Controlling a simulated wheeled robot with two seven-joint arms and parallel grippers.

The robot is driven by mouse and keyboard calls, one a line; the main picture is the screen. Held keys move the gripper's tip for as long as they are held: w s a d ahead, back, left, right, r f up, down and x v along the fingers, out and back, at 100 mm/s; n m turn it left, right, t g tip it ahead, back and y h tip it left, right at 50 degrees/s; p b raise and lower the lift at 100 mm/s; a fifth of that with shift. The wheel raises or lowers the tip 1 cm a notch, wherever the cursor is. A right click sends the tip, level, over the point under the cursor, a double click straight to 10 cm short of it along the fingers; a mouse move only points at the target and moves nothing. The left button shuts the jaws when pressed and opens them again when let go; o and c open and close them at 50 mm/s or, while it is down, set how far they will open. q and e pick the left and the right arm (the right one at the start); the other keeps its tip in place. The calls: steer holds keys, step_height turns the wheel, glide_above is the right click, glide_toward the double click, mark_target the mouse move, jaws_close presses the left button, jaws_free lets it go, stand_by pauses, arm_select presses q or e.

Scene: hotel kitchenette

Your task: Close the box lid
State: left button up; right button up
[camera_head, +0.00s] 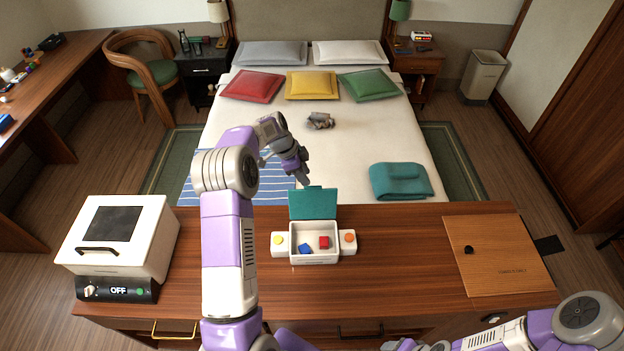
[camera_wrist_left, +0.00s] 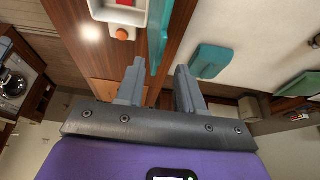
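The box (camera_head: 314,258) stands on the wooden counter. It is white, with an open top and a red block (camera_head: 323,242) and a blue block (camera_head: 306,249) inside. Its teal lid (camera_head: 313,205) stands up, open, along the far edge. My left gripper (camera_head: 304,182) hangs just behind the lid's top edge. In the left wrist view, its two grey fingers (camera_wrist_left: 157,72) are apart with nothing gripped. The lid (camera_wrist_left: 158,40) shows nearly edge-on ahead of the gap between them; I cannot tell whether they touch it. My right arm shows at the lower right, its fingers out of sight.
Yellow (camera_head: 279,240) and orange (camera_head: 348,238) buttons sit on white side pieces of the box. A white appliance (camera_head: 150,235) stands at the counter's left and a wooden board (camera_head: 500,262) lies at its right. The bed (camera_head: 375,150) is behind the counter. Counter between box and board is clear.

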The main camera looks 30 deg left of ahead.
arm_select(q)
steer(key=shift+p+x, duration=0.35)
steer(key=shift+x, duration=2.3)
jaws_close()
